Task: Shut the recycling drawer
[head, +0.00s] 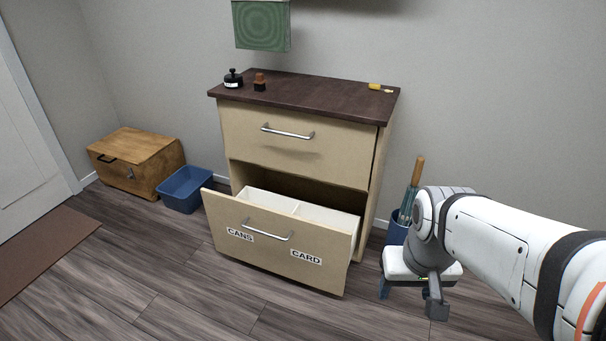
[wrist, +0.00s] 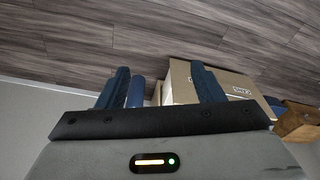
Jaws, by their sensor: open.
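The recycling drawer (head: 272,256) is the lower drawer of the cabinet and is pulled well out. Its cream front bears the labels CANS and CARD and a silver bar handle (head: 268,231). White compartments inside (head: 318,216) show from above; I see nothing in them. My gripper (wrist: 163,82) is open, with nothing between its blue fingers. In the head view it is to the right of the drawer, apart from it, pointing down.
The upper drawer (head: 295,145) is shut. A blue container (head: 397,232) with a wooden-handled item stands right of the cabinet, partly behind my arm. A blue bin (head: 185,190) and a wooden box (head: 136,161) are at left. The floor before the drawer is clear.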

